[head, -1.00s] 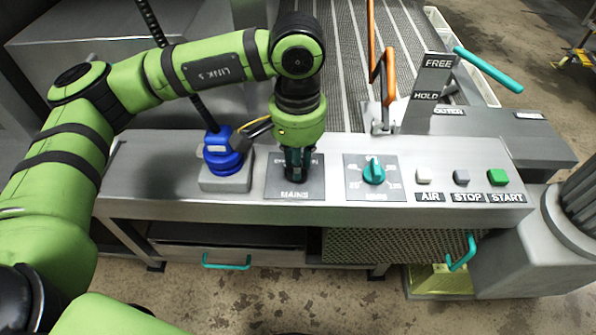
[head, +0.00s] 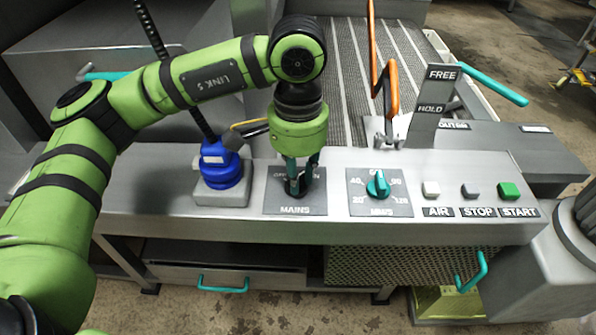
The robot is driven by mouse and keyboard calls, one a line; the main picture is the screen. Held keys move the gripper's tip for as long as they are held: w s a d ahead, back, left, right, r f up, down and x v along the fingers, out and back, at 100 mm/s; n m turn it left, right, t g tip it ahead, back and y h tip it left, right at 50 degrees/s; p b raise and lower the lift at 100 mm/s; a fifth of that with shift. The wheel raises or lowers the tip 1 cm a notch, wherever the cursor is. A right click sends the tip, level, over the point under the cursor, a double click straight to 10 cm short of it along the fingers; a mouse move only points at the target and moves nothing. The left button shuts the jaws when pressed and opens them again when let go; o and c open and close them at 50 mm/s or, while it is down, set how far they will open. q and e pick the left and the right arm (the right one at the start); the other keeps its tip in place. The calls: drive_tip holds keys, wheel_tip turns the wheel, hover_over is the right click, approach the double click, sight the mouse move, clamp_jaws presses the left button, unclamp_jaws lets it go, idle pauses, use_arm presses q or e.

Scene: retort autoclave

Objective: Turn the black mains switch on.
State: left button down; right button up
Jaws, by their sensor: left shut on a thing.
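The black mains switch (head: 296,188) sits on a grey plate labelled MAINS (head: 296,209) on the steel console, left of the teal minutes knob. My left gripper (head: 298,181) points down from above, its fingers shut on the switch. The fingers and wrist hide much of the switch and the upper lettering of its plate, so I cannot read which position it is in. My right gripper is not in the head view.
A blue plug-like fitting (head: 221,165) stands close left of my gripper. The teal knob (head: 378,186) and white, grey and green buttons (head: 509,191) lie to the right. An orange lever (head: 389,90) and FREE/HOLD post (head: 433,100) rise behind.

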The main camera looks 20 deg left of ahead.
use_arm(q)
drive_tip(key=c, duration=1.1)
unclamp_jaws()
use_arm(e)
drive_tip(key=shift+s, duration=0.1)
use_arm(q)
wheel_tip(320, 180, up, 12)
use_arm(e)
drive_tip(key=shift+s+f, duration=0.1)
